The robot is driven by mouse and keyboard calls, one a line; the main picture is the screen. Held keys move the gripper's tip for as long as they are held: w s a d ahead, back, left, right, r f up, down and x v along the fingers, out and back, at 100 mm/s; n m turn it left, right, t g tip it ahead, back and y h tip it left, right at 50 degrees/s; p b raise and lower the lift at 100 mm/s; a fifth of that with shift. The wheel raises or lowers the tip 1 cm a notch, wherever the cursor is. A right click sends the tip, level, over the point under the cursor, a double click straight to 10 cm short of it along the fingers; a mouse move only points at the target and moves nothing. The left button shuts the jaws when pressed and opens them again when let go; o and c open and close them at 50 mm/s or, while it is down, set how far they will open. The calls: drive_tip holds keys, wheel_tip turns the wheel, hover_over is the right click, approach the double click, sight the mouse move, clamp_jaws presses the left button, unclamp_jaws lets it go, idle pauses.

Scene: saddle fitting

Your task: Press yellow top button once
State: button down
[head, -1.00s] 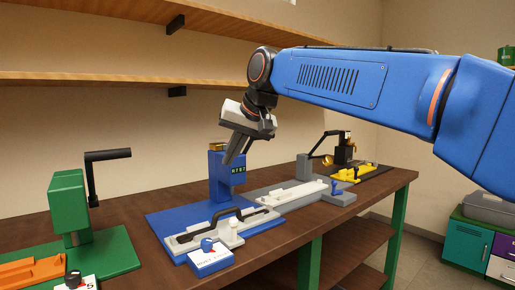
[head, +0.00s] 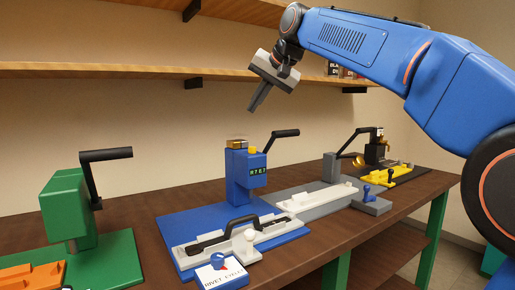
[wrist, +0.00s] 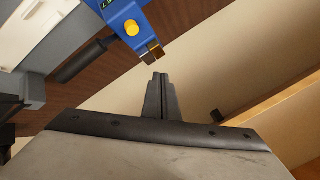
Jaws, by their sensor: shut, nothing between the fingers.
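The blue press (head: 240,178) stands on the bench with a small display on its front and a black lever at its right. The yellow top button (head: 252,150) is on top of the press, next to a brass-coloured block (head: 238,143). In the wrist view the round yellow button (wrist: 132,27) shows on the blue head, with the brass block (wrist: 150,52) closer to my fingertips. My gripper (head: 252,108) is shut and empty, pointing down and left. It shows above the press in the head view, apart from the button.
A green press (head: 68,205) stands at the left. A grey fixture (head: 330,168) and a black-and-yellow station (head: 377,150) stand at the right. A white tray with a black handle (head: 235,222) lies before the blue press. A wooden shelf (head: 120,70) runs along the wall behind.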

hover_over(252, 150)
drive_tip(key=shift+w+d+f, duration=0.1)
drive_tip(key=shift+d+f, duration=0.1)
drive_tip(key=shift+f, duration=2)
drive_tip(key=shift+d+f, duration=0.2)
drive_tip(key=shift+f, duration=2)
drive_tip(key=shift+f, duration=0.25)
drive_tip(key=shift+f, duration=0.15)
drive_tip(key=shift+f, duration=0.65)
drive_tip(key=shift+r, duration=1.05)
